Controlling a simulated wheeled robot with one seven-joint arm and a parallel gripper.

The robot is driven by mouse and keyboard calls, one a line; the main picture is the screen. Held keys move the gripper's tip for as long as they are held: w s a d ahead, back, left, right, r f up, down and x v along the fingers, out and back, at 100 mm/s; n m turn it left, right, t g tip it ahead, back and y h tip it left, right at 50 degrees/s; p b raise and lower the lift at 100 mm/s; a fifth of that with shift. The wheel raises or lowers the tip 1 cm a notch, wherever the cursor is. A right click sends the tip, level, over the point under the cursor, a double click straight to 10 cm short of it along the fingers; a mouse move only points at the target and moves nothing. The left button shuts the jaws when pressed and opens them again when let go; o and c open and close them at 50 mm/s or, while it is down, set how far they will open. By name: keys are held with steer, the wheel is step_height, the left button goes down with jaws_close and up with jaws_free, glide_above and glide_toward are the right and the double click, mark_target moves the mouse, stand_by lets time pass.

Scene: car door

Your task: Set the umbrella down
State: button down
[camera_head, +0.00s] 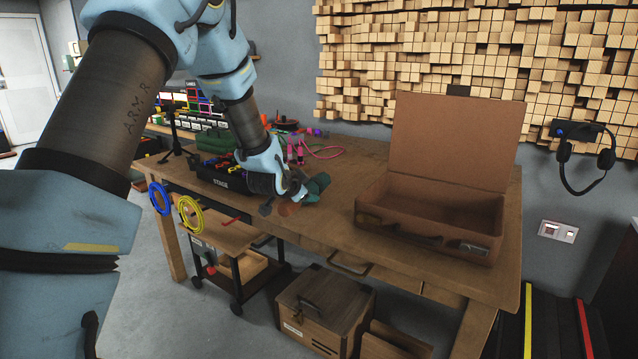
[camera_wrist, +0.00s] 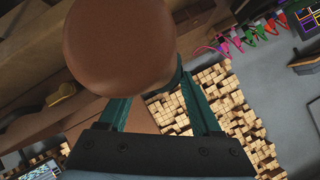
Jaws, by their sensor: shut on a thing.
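The umbrella (camera_head: 289,209) is at my gripper over the front of the wooden workbench (camera_head: 340,228), left of the open brown case. It shows a brown rounded end and what looks like a dark green part. In the wrist view the umbrella's brown end (camera_wrist: 120,45) is large and close, covering much of the space between the fingers. My gripper (camera_head: 295,192) is shut on the umbrella; its green fingers also show in the wrist view (camera_wrist: 160,110). I cannot tell whether the umbrella touches the bench top.
The open brown case (camera_head: 430,215) stands on the right of the bench, lid up. A black tool tray (camera_head: 215,182) with tools is left of my gripper. Pink and green cords (camera_head: 322,151) lie behind. A wooden box (camera_head: 322,310) stands below. Bench top between gripper and case is clear.

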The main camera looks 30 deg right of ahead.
steer(key=a+f+n+t+y, duration=0.1)
steer(key=a+f+n+y, duration=0.2)
steer(key=a, duration=1.1)
steer(key=a+f+n+t+y, duration=0.1)
steer(key=a+f+n+y, duration=0.1)
steer(key=a+f, duration=0.6)
steer(key=a+f+n+t+y, duration=0.1)
steer(key=a+f+n+y, duration=0.2)
steer(key=a, duration=1.9)
step_height(320, 180, down, 3)
steer(key=shift+a+f+n+t+y, duration=0.15)
steer(key=shift+n+t+y, duration=0.15)
steer(key=shift+n, duration=0.4)
